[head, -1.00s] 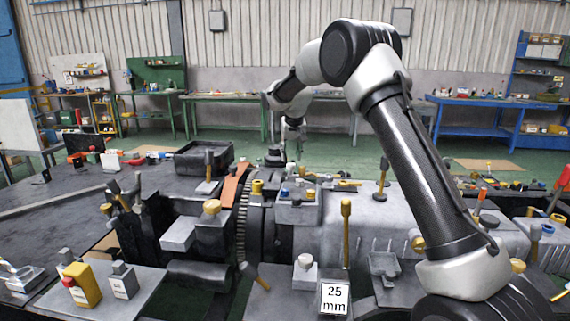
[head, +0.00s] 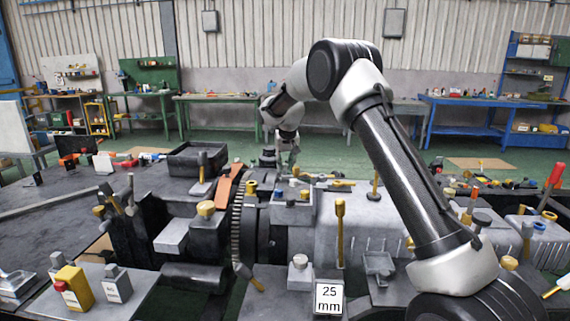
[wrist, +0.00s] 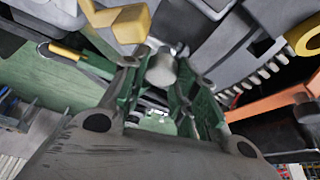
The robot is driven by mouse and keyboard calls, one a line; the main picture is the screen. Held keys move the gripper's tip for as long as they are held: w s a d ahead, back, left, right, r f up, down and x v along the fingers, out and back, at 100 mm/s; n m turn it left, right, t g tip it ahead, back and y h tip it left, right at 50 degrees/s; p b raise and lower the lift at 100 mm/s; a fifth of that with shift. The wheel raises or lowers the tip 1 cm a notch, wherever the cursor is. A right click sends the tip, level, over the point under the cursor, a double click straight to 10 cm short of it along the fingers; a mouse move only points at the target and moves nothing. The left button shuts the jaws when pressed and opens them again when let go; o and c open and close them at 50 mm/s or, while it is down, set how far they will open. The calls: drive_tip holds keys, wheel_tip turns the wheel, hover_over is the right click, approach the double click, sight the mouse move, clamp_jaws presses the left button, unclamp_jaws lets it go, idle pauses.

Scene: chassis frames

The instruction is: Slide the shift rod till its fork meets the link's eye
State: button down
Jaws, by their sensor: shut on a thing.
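My gripper (head: 280,160) is at the far side of the machine in the head view, small and partly hidden by its own wrist. In the wrist view its two greenish fingers (wrist: 158,100) reach up the middle and are shut on a grey round stub (wrist: 162,68). The stub may be part of the shift rod; I cannot tell for sure. The fork and the link's eye cannot be made out clearly in either view.
A yellow block-like part (wrist: 125,22) lies close by the fingers, and a yellow ring (wrist: 306,36) is at the right edge. An orange bar (head: 230,185) and toothed wheel (head: 240,218) stand near. A "25 mm" sign (head: 328,298) is in front. Several knobs stick up.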

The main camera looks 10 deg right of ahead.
drive_tip(key=d, duration=0.2)
drive_tip(key=s+d, duration=0.2)
drive_tip(key=d, duration=0.1)
drive_tip(key=shift+d, duration=0.35)
drive_tip(key=c, duration=1.4)
unclamp_jaws()
drive_tip(key=v, duration=1.2)
drive_tip(key=shift+w, duration=0.1)
